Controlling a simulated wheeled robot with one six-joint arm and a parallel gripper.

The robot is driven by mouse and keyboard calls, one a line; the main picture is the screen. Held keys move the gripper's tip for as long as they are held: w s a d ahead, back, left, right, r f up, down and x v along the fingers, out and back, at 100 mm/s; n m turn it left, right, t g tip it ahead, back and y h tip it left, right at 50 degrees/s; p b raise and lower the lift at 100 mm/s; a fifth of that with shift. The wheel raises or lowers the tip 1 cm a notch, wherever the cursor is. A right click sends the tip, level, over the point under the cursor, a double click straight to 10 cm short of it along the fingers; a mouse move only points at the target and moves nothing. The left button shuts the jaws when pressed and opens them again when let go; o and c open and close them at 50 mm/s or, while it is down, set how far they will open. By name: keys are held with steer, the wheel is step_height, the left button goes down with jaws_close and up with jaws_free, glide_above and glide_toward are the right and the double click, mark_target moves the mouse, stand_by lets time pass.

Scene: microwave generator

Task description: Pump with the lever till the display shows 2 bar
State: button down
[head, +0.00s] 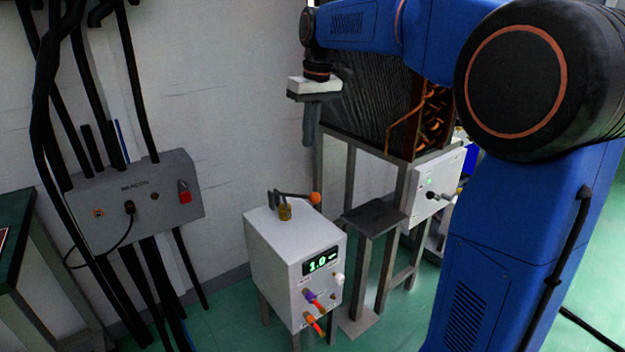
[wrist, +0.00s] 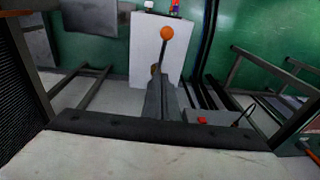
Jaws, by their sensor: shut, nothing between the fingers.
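The white pump box (head: 272,240) stands on legs in the middle of the head view. Its green display (head: 321,261) seems to read 1.0. The lever (head: 292,195) on its top has an orange ball (head: 314,198) at its right end and a brass-coloured base under it. My gripper (head: 310,138) is shut and empty, pointing down, above the lever and apart from it. In the wrist view the orange ball (wrist: 167,32) shows just beyond my fingertips (wrist: 161,82), which hide part of the lever. The white box top (wrist: 145,48) lies below.
A grey wall box (head: 135,200) with thick black cables hangs at the left. A metal frame (head: 375,220) with a dark finned unit and a white control box (head: 432,188) stands right of the pump. A green table edge (head: 15,235) is at far left.

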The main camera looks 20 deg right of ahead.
steer(key=shift+w+d, duration=0.1)
steer(key=shift+w, duration=0.05)
steer(key=shift+s+a+f, duration=0.15)
steer(key=shift+a+f, duration=0.05)
steer(key=shift+f, duration=2.05)
steer(key=shift+s+a+f, duration=0.2)
steer(key=shift+a+f, duration=0.05)
steer(key=shift+f, duration=2)
steer(key=shift+s+a+f, duration=0.15)
steer(key=shift+a+f, duration=0.05)
steer(key=shift+f, duration=2.05)
steer(key=shift+s+f, duration=0.1)
